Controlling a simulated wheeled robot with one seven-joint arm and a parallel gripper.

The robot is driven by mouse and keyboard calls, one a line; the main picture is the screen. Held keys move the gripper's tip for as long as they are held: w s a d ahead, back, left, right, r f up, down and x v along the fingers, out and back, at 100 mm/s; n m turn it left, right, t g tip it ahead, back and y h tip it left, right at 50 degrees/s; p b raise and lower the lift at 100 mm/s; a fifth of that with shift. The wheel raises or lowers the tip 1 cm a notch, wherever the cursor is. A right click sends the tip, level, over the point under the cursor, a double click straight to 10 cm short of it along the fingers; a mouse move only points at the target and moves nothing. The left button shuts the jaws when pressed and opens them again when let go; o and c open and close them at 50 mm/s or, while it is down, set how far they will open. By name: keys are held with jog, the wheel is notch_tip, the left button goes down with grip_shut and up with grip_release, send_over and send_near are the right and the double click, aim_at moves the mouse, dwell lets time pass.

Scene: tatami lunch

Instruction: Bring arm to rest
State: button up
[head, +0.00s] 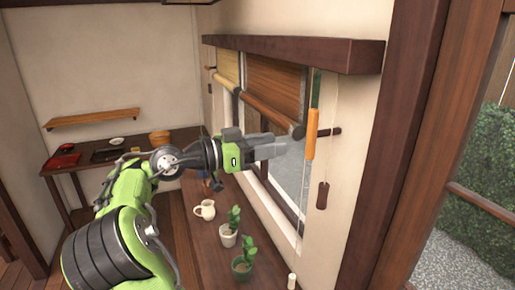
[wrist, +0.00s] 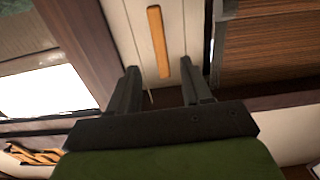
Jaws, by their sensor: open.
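My green and grey arm reaches from the lower left of the head view toward the window wall. My gripper (head: 272,146) is in front of the window, with its fingers pointing right toward the orange handle (head: 311,134) that hangs by the window. In the wrist view my gripper (wrist: 165,78) has its two dark fingers spread apart. The orange handle (wrist: 158,41) shows beyond and between the fingertips, and nothing is held. Whether a finger touches the handle cannot be told from the head view.
A rolled bamboo blind (head: 274,88) hangs in the window. A dark pull (head: 322,195) hangs on a cord at right. Below, a wooden counter (head: 205,240) bears a cream pitcher (head: 206,210) and potted plants (head: 229,232). A dark table (head: 80,163) stands at the back left.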

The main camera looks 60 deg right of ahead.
jog(key=shift+v, duration=1.45)
